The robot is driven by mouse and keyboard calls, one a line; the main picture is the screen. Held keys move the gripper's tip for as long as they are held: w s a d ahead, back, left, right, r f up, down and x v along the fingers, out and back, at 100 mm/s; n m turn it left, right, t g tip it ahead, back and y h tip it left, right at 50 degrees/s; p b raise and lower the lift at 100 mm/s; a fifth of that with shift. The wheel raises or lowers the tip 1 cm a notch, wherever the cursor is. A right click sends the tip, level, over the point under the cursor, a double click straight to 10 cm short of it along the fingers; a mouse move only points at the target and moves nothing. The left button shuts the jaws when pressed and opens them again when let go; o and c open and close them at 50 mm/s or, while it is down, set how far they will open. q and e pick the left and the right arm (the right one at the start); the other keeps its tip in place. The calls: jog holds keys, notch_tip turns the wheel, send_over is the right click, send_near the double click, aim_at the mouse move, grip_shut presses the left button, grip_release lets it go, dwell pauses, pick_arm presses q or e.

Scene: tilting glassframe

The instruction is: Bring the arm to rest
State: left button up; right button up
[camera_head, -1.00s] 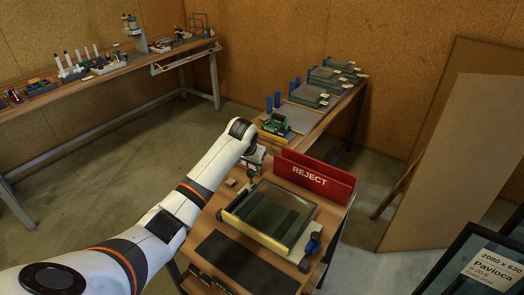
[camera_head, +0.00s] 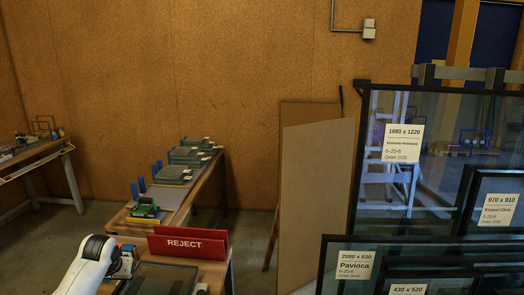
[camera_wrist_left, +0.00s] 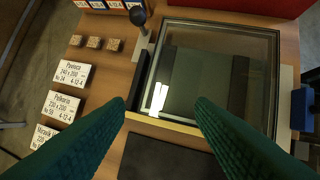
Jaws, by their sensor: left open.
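A small glass unit with a dark edge (camera_wrist_left: 205,75) lies flat beyond the fingertips. Part of it also shows at the bottom of the head view (camera_head: 165,278). My right gripper is not in view.
A red REJECT sign (camera_head: 188,243) stands behind the glass. White label cards (camera_wrist_left: 72,75) and small wooden blocks (camera_wrist_left: 93,42) lie to its left, a dark mat (camera_wrist_left: 165,160) in front. Large framed panes (camera_head: 400,150) lean at the right. A long bench (camera_head: 205,185) stands behind.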

pick_arm(q)
jog(key=s+d+f+m, duration=0.1)
jog(key=s+d+f, duration=0.35)
jog(key=s, duration=0.25)
jog(key=s+d+f+m+h, duration=0.1)
jog(key=s+d+f, duration=0.2)
jog(key=s+d, duration=0.35)
jog(key=s+d+f+m, duration=0.1)
jog(key=s+d+f, duration=0.3)
jog(key=s, duration=0.3)
jog(key=s+d+r+g+h, duration=0.1)
jog(key=s+d+r, duration=0.15)
jog(key=s, duration=0.75)
jog(key=s+d+r, duration=0.2)
jog(key=s+d, duration=0.1)
jog(key=s, duration=0.6)
notch_tip(320, 180, down, 25)
jog(key=g, duration=0.2)
jog(key=s+a+f, duration=0.3)
jog(key=s+f, duration=1.4)
jog(key=s, duration=0.1)
jog(key=shift+a+f+m+g, duration=0.15)
jog(key=shift+m+g, duration=0.25)
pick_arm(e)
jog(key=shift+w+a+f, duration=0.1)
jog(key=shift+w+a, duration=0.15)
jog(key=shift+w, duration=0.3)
